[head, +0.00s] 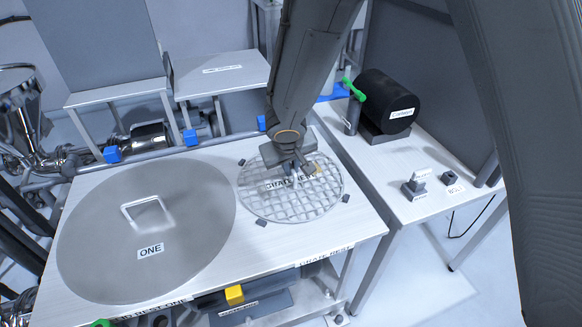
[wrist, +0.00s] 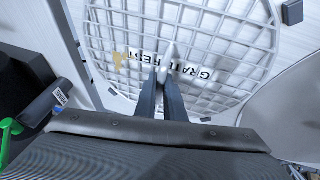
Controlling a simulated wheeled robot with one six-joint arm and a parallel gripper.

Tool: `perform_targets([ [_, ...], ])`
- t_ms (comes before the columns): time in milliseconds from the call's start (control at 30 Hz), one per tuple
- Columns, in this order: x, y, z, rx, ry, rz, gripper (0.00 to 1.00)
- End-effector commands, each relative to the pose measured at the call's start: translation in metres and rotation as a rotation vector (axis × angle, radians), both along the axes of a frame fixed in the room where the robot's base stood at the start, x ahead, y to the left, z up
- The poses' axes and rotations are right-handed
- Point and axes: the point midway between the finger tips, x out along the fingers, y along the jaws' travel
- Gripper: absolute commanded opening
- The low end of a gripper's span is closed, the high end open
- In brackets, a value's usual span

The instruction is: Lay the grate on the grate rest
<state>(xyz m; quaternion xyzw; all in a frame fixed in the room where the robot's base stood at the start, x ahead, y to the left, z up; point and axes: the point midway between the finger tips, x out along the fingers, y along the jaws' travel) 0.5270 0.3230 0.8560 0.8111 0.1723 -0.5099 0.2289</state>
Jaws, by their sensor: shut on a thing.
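The grate (head: 303,207) is a round, pale metal lattice over the right part of the pale bench. It also shows in the wrist view (wrist: 121,18). My gripper (head: 300,168) is above its middle, with the fingers (wrist: 163,80) shut on an upright pale grip of the grate. The grate rest (head: 261,222) shows as small dark blocks around the grate's rim. Its GRATE REST label (wrist: 200,74) is seen through the bars. The grate lies within the visible blocks and looks level. I cannot tell whether it touches the rest or hangs just above it.
A large round lid marked ONE (head: 150,252) with a square handle lies left of the grate on the same bench. A black cylinder (head: 388,100) and small parts stand on the right-hand table (head: 395,165). Blue-clamped pipes run behind the bench.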

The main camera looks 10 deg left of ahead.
Motion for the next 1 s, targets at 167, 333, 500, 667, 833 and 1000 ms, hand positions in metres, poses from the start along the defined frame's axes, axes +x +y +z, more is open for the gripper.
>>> perform_targets([
  [167, 0.0005, 0.0003, -0.002, 0.001, -0.001, 0.0, 0.0],
  [333, 0.0006, 0.0004, -0.0039, 0.001, -0.002, 0.0, 0.0],
  [500, 0.0005, 0.0005, -0.0054, 0.001, -0.002, -0.001, 0.11],
  [667, 0.0002, 0.0003, -0.0049, 0.001, -0.001, -0.001, 0.31],
  [833, 0.0001, 0.0002, -0.0052, 0.001, -0.001, 0.0, 0.31],
  [1000, -0.0024, 0.0, 0.0007, 0.001, -0.001, -0.001, 0.31],
])
